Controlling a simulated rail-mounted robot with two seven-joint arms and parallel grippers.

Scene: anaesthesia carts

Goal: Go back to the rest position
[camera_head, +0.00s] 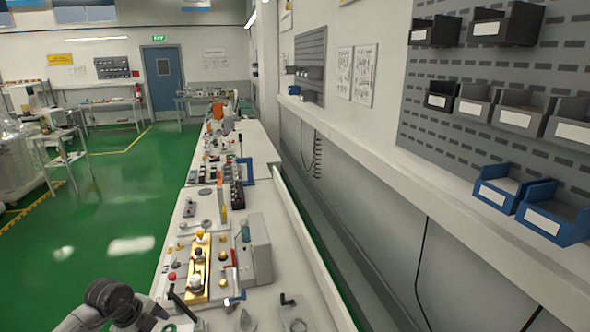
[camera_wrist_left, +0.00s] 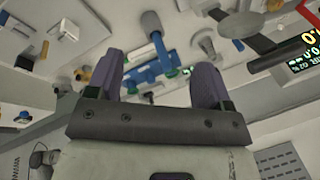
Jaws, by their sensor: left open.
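My left arm (camera_head: 108,298) comes in at the bottom left of the head view, beside the near end of the long white worktop (camera_head: 262,222). In the left wrist view, my left gripper (camera_wrist_left: 157,80) has its two purple-grey fingers spread apart. Nothing is held between them. A blue fitting (camera_wrist_left: 155,68) with a grey-blue rod shows beyond the fingers, apart from them as far as I can tell. My right gripper is not in view.
A brass-coloured block with knobs (camera_head: 196,268) and a grey box (camera_head: 254,250) stand on the worktop near my left arm. A device with a lit display (camera_wrist_left: 300,55) shows in the wrist view. Green floor (camera_head: 110,225) at left is open.

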